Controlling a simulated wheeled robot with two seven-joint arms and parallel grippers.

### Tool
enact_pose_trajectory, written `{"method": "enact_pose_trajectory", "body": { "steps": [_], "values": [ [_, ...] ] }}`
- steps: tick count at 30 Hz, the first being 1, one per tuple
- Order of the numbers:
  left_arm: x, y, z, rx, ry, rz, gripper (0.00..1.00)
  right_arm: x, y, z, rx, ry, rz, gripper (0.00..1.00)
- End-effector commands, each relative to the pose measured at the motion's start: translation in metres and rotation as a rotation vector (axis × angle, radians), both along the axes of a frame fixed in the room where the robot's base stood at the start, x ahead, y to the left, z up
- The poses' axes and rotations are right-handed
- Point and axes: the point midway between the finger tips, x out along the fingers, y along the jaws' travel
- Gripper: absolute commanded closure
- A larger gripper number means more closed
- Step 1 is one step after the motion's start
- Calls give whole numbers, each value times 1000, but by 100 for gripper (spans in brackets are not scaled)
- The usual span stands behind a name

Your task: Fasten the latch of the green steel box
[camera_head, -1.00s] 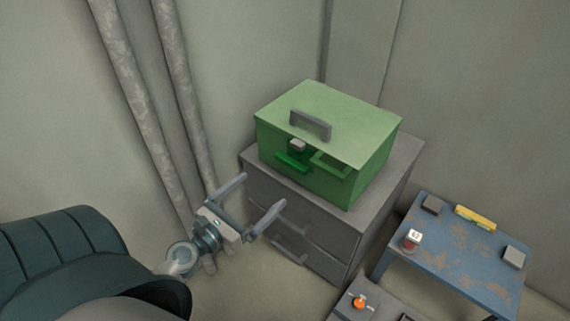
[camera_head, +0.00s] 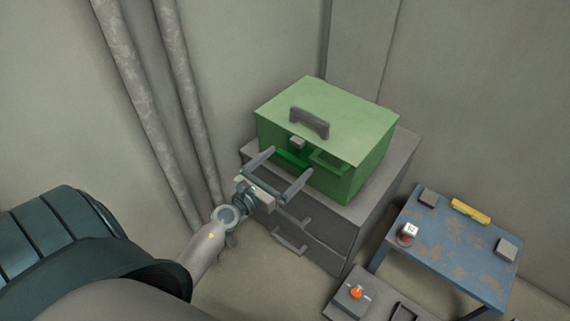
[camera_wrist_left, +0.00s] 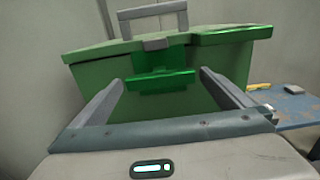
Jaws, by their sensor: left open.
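The green steel box (camera_head: 335,180) stands on a grey drawer cabinet, its lid (camera_head: 345,105) lying over the top with a grey handle (camera_head: 309,122). On its front is a bright green latch (camera_head: 291,158), below a small grey catch (camera_head: 297,142) at the lid edge. The left wrist view shows the latch (camera_wrist_left: 160,81) and the catch (camera_wrist_left: 156,44) straight ahead. My left gripper (camera_head: 285,164) is open, its fingers pointing at the box front. In the wrist view the fingers (camera_wrist_left: 160,82) flank the latch from either side, with nothing between them gripped. My right gripper is not in view.
The grey cabinet (camera_head: 318,231) has drawer handles below the box. To the right, a worn blue table (camera_head: 452,255) carries a yellow level-like item (camera_head: 470,211) and small blocks. A low grey unit with an orange knob (camera_head: 356,293) stands in front. Walls and pipes close off the back left.

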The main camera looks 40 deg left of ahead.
Motion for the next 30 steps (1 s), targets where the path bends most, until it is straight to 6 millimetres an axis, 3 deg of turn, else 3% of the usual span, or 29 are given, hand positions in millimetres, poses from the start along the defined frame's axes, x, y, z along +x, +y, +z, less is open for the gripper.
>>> {"method": "enact_pose_trajectory", "body": {
  "steps": [6,11,22,30],
  "values": [
    [0,0,0,0,0,0,0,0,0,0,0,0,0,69],
    [0,0,0,0,0,0,37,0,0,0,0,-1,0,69],
    [0,0,0,-30,3,0,36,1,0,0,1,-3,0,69],
    [0,0,0,-149,14,0,36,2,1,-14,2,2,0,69]
  ]
}}
